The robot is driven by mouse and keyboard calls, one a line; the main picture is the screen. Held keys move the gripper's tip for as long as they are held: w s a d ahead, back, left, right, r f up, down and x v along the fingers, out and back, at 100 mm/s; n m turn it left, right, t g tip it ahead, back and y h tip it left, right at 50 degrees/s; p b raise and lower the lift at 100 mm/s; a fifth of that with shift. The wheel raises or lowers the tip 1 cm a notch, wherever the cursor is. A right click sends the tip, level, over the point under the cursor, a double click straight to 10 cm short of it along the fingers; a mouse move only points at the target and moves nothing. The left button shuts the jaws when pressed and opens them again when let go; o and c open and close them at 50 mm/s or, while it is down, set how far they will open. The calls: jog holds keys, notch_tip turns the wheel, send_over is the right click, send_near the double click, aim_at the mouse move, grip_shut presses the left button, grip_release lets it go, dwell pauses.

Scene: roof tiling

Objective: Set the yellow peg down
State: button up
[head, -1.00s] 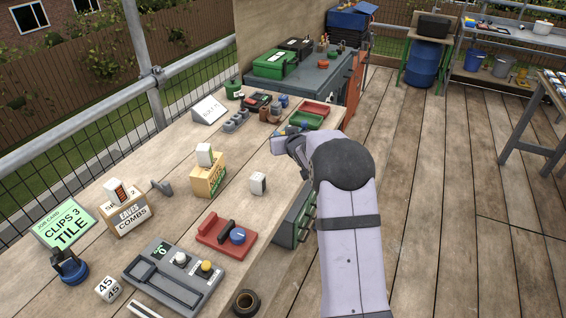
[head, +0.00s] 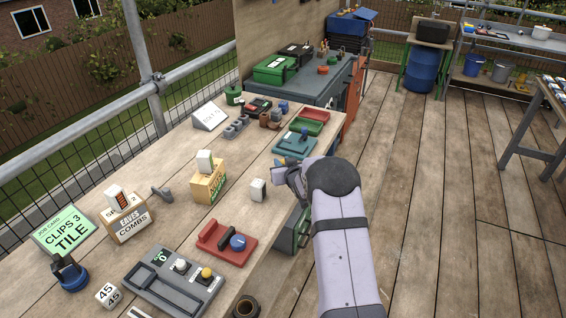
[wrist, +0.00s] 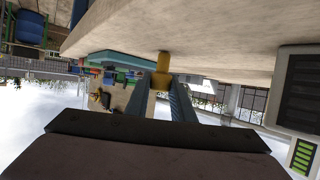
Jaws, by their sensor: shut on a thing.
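The yellow peg (wrist: 162,66) shows in the wrist view between the fingertips of my gripper (wrist: 162,88). My gripper is shut on it, and the peg's free end sticks out past the fingers. The peg's end overlaps the pale wooden bench surface (wrist: 200,50) in that picture; I cannot tell whether they touch. In the head view my gripper (head: 280,174) is over the right edge of the wooden bench (head: 150,192), just right of a small white block. The peg is hidden from the head view.
The white block (head: 258,190) is close to the gripper. A red holder (head: 224,243) and a grey panel with knobs (head: 172,282) are nearer. Bare bench shows between them.

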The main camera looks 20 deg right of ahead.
jog(key=shift+f, duration=0.15)
jog(key=o, duration=1)
jog(key=shift+r, duration=0.3)
jog(key=shift+b+v, duration=0.9)
jog(key=shift+v, duration=5.1)
jog(key=shift+s+f, duration=0.1)
jog(key=s+a+f+g, duration=0.2)
jog(key=s+a+g, duration=0.2)
jog(key=s, duration=0.8)
jog(key=s+a+f+g, duration=0.2)
jog(key=s+a+g, duration=0.2)
jog(key=s, duration=0.8)
jog(key=s+a+f+g+y, duration=0.1)
jog(key=s+a+g, duration=0.4)
jog(key=s, duration=0.7)
jog(key=shift+a+f+n, duration=0.1)
jog(key=shift+f+n, duration=0.3)
